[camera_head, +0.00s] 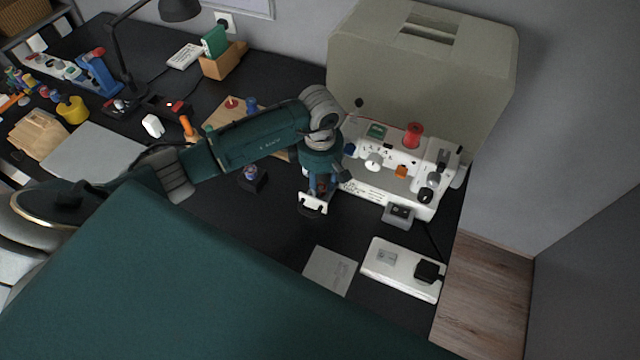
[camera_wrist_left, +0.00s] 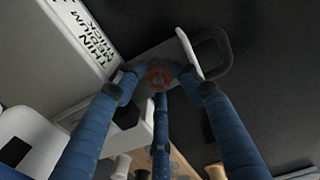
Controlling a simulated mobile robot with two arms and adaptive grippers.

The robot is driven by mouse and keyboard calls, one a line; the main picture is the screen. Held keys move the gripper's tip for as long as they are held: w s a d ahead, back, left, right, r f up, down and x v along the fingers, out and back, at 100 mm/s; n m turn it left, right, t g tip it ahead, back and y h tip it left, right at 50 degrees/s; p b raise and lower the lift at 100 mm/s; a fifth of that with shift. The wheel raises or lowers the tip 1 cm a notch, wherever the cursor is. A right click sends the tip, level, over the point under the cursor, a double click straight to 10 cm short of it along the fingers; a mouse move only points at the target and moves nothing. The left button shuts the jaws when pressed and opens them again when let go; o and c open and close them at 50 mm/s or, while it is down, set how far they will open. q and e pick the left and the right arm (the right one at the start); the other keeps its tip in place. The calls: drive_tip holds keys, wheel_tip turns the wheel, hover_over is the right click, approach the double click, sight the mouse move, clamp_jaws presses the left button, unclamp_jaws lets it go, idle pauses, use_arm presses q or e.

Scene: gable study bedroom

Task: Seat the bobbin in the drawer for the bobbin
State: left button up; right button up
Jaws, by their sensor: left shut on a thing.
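The white sewing machine (camera_head: 385,185) stands at the right of the dark table. A small drawer with a white front (camera_head: 312,202) and a loop handle sticks out at its left end. The drawer's white front (camera_wrist_left: 188,52) and grey loop handle (camera_wrist_left: 222,62) also show in the left wrist view. My left gripper (camera_head: 320,188) points down over the drawer, its blue fingers shut on a reddish bobbin (camera_wrist_left: 158,75). The bobbin is at the open drawer, behind the front. The fingers partly hide it, and I cannot tell whether it touches the drawer floor. My right gripper is not in view.
A purple-blue spool on a dark stand (camera_head: 250,176) is left of the gripper. A grey card (camera_head: 330,270) and a white power strip (camera_head: 385,272) lie in front. A large beige cover (camera_head: 420,75) stands behind the machine. The dark tabletop between is clear.

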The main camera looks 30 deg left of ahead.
use_arm(q)
drive_tip(key=shift+s+d+f+p, duration=0.1)
drive_tip(key=shift+s+f+p, duration=0.1)
drive_tip(key=shift+s+p, duration=0.15)
drive_tip(key=shift+r+p, duration=0.45)
drive_tip(key=r+b, duration=0.1)
drive_tip(key=w+r, duration=0.1)
drive_tip(key=r, duration=0.1)
drive_tip(key=shift+b, duration=0.35)
wheel_tip(320, 180, up, 9)
drive_tip(key=b, duration=0.1)
drive_tip(key=shift+s+b, duration=0.2)
drive_tip(key=shift+b, duration=0.1)
